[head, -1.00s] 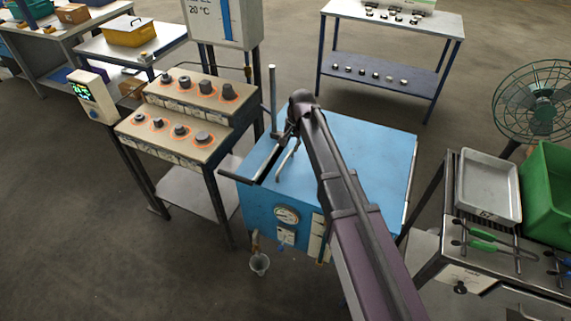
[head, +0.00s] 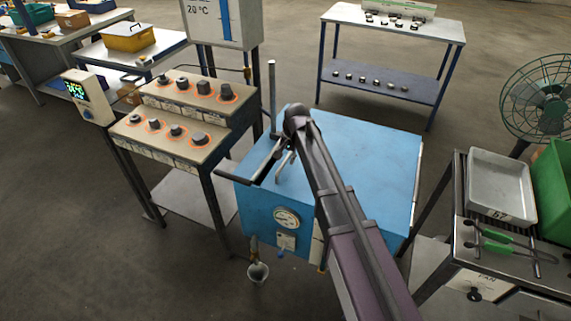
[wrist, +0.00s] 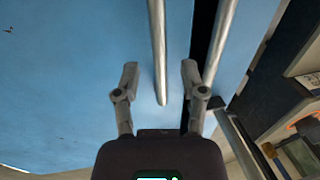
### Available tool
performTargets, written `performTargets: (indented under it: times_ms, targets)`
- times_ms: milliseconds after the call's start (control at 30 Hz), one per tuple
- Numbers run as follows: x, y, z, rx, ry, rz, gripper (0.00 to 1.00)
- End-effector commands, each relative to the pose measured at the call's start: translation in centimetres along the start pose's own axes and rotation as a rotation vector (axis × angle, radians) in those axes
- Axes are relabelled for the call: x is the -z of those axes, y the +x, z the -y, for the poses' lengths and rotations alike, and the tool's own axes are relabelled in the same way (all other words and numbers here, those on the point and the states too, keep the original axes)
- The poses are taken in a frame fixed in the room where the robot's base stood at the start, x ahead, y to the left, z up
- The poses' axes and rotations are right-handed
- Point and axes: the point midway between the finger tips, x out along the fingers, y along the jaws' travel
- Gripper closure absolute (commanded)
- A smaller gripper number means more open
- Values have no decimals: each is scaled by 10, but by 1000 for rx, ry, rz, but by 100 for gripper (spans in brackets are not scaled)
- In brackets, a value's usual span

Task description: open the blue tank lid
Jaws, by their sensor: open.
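The blue tank (head: 275,205) stands in the middle of the head view, with a gauge on its front. Its flat blue lid (head: 370,150) looks closed and also fills the left of the wrist view (wrist: 70,70). My gripper (head: 277,158) is over the tank's left side, partly hidden by my arm. In the wrist view my gripper (wrist: 160,72) is open, its two fingers on either side of a silver bar (wrist: 159,45). I cannot tell whether they touch it. A second silver bar (wrist: 220,45) runs right of the fingers, beside a dark gap.
A control bench with knobs (head: 175,135) stands close to the tank's left. An upright post (head: 272,95) rises at the tank's back left. A bench with a metal tray (head: 500,185) and green-handled tongs (head: 505,248) is on the right. Open floor lies behind the tank.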

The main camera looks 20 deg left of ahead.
Motion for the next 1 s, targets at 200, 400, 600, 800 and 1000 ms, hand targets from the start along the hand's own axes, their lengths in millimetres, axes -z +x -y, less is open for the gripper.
performTargets:
  times_ms: [200,400,600,800,1000]
  targets:
    - [1,11,-2,0,1,0,46]
    - [1,13,-1,0,1,0,46]
    - [1,12,-1,0,1,0,46]
    - [1,12,-1,0,1,0,94]
    - [0,12,-2,-1,2,0,100]
